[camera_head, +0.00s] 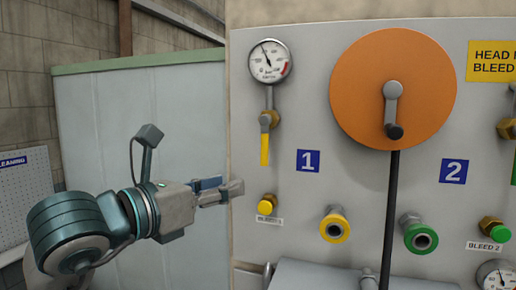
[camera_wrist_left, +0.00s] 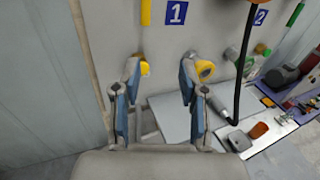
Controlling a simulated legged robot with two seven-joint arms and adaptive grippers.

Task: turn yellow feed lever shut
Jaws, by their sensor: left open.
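The yellow feed lever (camera_head: 265,149) hangs straight down from its brass valve (camera_head: 268,120), below the pressure gauge on the grey panel. Its lower part shows at the top of the left wrist view (camera_wrist_left: 146,12). My left gripper (camera_head: 236,190) is left of and below the lever, apart from it. In the left wrist view the left gripper (camera_wrist_left: 160,76) is open with nothing between its blue-padded fingers. The left finger's tip overlaps the yellow bleed knob (camera_wrist_left: 130,67); I cannot tell whether they touch. My right gripper is not in view.
The yellow bleed knob (camera_head: 266,204) sits below the lever. A yellow-ringed port (camera_head: 335,227) and green-ringed port (camera_head: 420,238) stick out to its right. An orange disc (camera_head: 350,80) with a crank handle stands right of the gauge (camera_head: 269,61).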

